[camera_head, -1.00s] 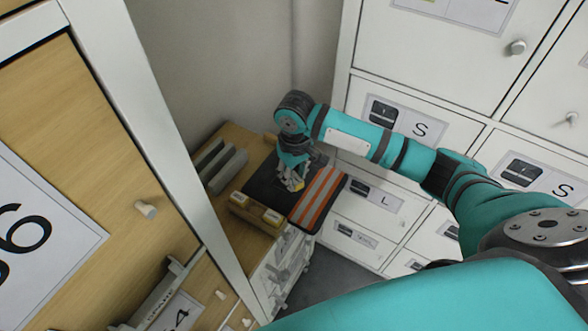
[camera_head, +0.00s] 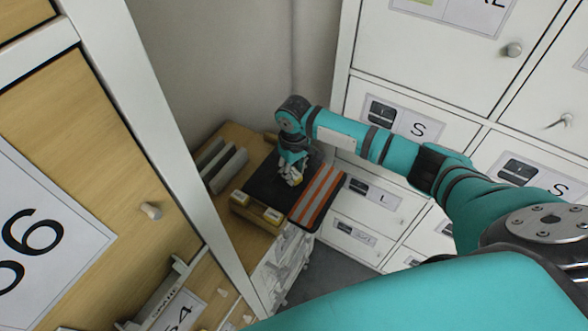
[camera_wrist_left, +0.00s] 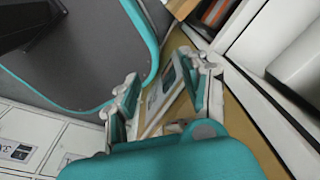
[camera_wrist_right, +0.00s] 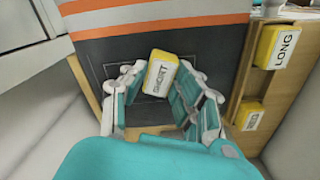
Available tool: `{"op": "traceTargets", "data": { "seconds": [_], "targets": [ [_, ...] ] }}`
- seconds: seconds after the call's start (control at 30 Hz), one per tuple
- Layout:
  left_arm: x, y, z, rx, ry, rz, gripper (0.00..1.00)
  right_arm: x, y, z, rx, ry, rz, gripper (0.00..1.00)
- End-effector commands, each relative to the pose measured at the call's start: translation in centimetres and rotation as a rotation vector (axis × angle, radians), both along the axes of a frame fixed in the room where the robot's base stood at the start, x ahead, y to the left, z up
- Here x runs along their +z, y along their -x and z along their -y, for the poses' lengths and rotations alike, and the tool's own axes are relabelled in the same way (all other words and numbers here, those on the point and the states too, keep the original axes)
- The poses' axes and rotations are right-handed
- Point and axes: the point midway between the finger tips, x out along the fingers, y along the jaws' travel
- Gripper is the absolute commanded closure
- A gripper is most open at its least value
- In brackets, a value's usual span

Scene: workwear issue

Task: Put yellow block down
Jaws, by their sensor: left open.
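The yellow block (camera_wrist_right: 160,75), with a white face marked SHORT, sits slightly turned between the fingertips of my right gripper (camera_wrist_right: 158,72). The fingers appear to touch it on both sides. In the head view, the right gripper (camera_head: 291,174) points down over the dark folded garment (camera_head: 266,184), with the block (camera_head: 297,178) at its tips. I cannot tell whether the block touches the cloth. A faint rectangular outline (camera_wrist_right: 98,70) shows on the dark surface. My left gripper (camera_wrist_left: 165,82) is open and empty, seen only in the left wrist view.
The garment's orange and silver stripes (camera_head: 318,195) lie to the right. A wooden holder (camera_head: 250,214) with yellow blocks stands at the front edge; one (camera_wrist_right: 284,47) reads LONG. Grey upright dividers (camera_head: 220,165) stand at the left. White lockers (camera_head: 400,130) bound the right, a wooden cabinet (camera_head: 90,130) the left.

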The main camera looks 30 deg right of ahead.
Motion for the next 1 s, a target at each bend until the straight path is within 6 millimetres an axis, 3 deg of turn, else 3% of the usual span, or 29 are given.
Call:
{"op": "traceTargets", "data": {
  "seconds": [0.03,0.17,0.53,0.67,1.0],
  "targets": [
    [0.0,0.0,0.0,0.000,0.000,0.000,0.54,0.0,0.0,0.0,0.000,0.000,0.000,0.66],
    [0.0,0.0,0.0,0.000,0.000,0.000,0.54,0.0,0.0,0.0,0.000,0.000,0.000,0.49],
    [-0.1,0.0,0.0,0.000,0.000,0.000,0.54,0.6,0.0,0.0,0.000,0.000,0.002,0.48],
    [-0.4,0.0,0.0,0.000,0.000,0.000,0.54,2.4,-0.1,-0.1,0.001,-0.002,0.003,0.48],
    [-1.6,0.0,0.0,0.000,0.000,0.000,0.54,9.5,-0.1,-0.1,0.001,-0.002,0.004,0.48]
  ]
}}
